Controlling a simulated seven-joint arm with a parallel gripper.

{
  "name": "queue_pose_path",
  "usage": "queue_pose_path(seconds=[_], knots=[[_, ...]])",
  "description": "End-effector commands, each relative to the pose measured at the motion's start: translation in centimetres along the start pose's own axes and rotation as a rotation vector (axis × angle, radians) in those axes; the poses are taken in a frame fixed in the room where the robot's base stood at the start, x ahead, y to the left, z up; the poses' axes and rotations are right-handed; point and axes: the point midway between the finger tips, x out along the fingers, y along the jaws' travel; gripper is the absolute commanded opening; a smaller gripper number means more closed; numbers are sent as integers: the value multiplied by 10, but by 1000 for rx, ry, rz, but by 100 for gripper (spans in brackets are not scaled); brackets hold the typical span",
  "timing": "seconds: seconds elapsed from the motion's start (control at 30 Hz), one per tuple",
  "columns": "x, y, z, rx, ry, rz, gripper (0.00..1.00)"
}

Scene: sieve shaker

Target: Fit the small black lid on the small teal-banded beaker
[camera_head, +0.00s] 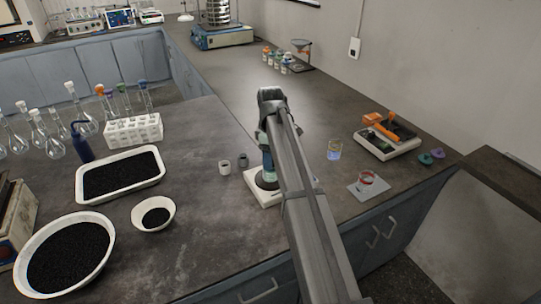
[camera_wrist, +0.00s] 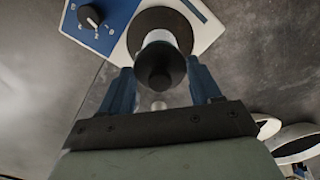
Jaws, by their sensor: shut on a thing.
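My gripper (camera_wrist: 163,78) points down, with its two blue fingers on either side of a small black lid (camera_wrist: 156,68) with a round knob. The jaws are shut on this lid. Behind the lid in the wrist view is a small pale-banded vessel (camera_wrist: 160,38), which seems to be the beaker. It stands on the dark round plate of a white device (camera_wrist: 88,38) with a blue panel and knob. The device also shows under my gripper in the head view (camera_head: 262,203). The lid hides much of the vessel; I cannot tell whether they touch.
Two small grey cups (camera_head: 224,167) stand left of the device. A clear beaker (camera_head: 334,149) and a red-ringed dish (camera_head: 366,178) are to the right, near a balance with an orange tool (camera_head: 381,125). Black-filled trays (camera_head: 121,174) are at left.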

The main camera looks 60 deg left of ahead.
Motion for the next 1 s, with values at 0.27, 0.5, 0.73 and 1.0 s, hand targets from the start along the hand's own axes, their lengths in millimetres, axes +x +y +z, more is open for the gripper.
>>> queue_pose_path(seconds=[0.27,0.5,0.73,1.0], knots=[[0,0,0,0,0,0,35],[0,0,0,0,0,0,70],[0,0,0,0,0,0,92],[0,0,0,0,0,0,93]])
